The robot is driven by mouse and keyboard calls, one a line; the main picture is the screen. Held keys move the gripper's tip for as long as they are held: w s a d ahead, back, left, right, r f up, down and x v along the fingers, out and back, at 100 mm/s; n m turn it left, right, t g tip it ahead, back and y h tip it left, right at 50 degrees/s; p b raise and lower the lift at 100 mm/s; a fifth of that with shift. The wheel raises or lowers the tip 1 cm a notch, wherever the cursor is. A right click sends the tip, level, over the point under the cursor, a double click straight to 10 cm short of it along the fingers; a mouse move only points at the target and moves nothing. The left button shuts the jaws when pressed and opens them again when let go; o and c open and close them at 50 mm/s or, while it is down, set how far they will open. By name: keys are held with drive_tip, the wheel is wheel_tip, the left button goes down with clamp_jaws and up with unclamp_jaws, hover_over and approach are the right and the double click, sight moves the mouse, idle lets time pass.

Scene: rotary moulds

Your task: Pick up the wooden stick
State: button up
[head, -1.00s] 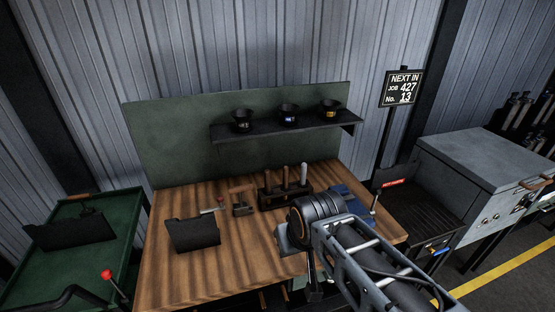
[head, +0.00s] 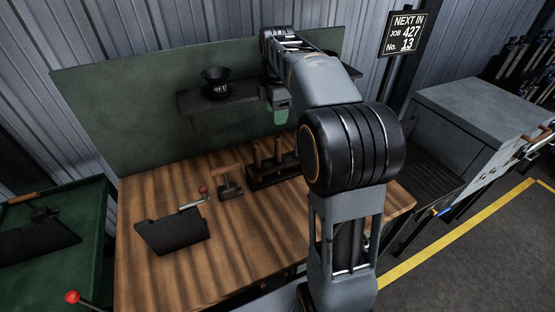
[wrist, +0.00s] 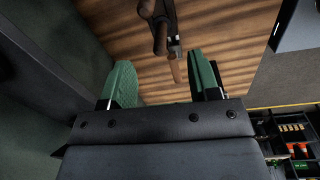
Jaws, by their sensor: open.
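Two upright wooden sticks (head: 278,151) stand in a dark rack (head: 262,181) on the wooden bench; my arm covers the rack's right side. My gripper (head: 281,116) is above and behind the rack, in front of the shelf, pointing down. In the wrist view its green fingers (wrist: 160,65) are open, with bench showing between them and nothing held. Beyond the fingertips, a brown stick-like piece (wrist: 177,70) and darker round-ended pieces (wrist: 160,35) show near the right finger. I cannot tell exactly which stick each one is.
A black cup (head: 216,84) stands on the shelf (head: 186,105) behind the bench. The bench front (head: 240,260) is clear.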

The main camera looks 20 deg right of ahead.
drive_tip(key=w+d+f+n, duration=0.2)
drive_tip(key=shift+w+f+n+g, duration=0.2)
drive_tip(key=shift+w+n+g, duration=0.1)
drive_tip(key=shift+n, duration=0.1)
hover_over(278, 145)
drive_tip(key=w, duration=0.1)
drive_tip(key=f, duration=0.4)
drive_tip(key=d+f, duration=0.1)
drive_tip(key=f, duration=0.1)
drive_tip(key=shift+w+f+b, duration=0.1)
drive_tip(key=shift+f+b, duration=0.1)
drive_tip(key=shift+b, duration=0.1)
drive_tip(key=shift+a+f+p, duration=0.2)
drive_tip(key=shift+f+p, duration=0.3)
drive_tip(key=shift+f, duration=2.75)
drive_tip(key=shift+c, duration=0.2)
drive_tip(key=c, duration=1)
